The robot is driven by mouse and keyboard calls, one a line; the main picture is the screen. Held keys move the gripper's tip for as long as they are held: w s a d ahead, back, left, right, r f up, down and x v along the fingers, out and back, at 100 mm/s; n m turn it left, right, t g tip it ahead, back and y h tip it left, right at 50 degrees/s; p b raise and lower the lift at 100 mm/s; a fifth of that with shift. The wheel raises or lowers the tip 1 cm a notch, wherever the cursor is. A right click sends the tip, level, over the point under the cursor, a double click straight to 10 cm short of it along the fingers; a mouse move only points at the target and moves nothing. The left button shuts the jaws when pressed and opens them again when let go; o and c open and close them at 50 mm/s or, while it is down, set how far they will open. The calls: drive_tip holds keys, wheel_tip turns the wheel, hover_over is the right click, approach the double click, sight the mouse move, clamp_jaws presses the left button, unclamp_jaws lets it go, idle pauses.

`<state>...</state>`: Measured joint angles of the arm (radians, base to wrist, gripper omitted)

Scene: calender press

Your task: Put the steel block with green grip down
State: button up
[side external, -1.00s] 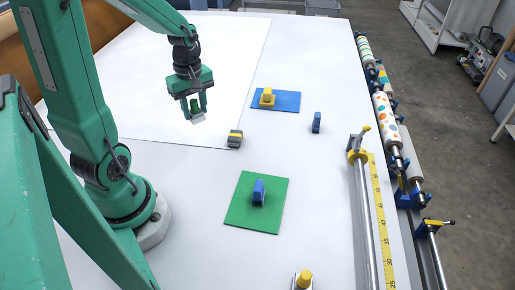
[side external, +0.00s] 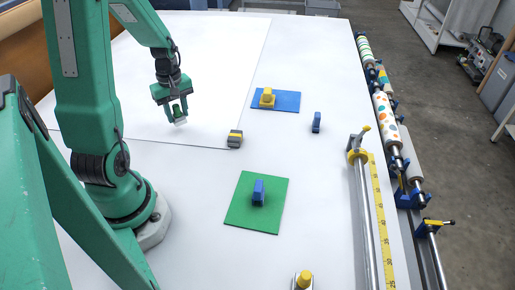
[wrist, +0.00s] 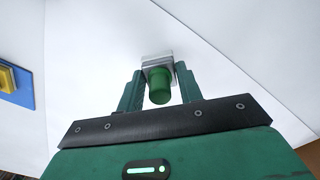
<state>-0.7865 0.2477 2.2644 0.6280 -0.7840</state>
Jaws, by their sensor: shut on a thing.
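My gripper (side external: 178,107) is shut on the steel block with green grip (side external: 180,121), at the left in the side external view. The wrist view shows the green grip (wrist: 160,84) between the two fingers and the steel base (wrist: 154,59) beyond it. The block appears to be above the white sheet (side external: 200,60); I cannot tell whether it touches the surface.
A blue mat (side external: 288,102) bears a yellow-topped block (side external: 267,97). A green mat (side external: 243,213) bears a blue block (side external: 258,192). Another blue block (side external: 316,122) stands to the right. The sheet's middle is clear.

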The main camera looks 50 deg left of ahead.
sight(178, 115)
drive_tip(key=shift+f, duration=1.9)
drive_tip(key=shift+f, duration=0.15)
drive_tip(key=o, duration=1)
drive_tip(key=shift+o, duration=0.2)
drive_tip(key=shift+r, duration=6.15)
drive_tip(key=shift+d, duration=0.15)
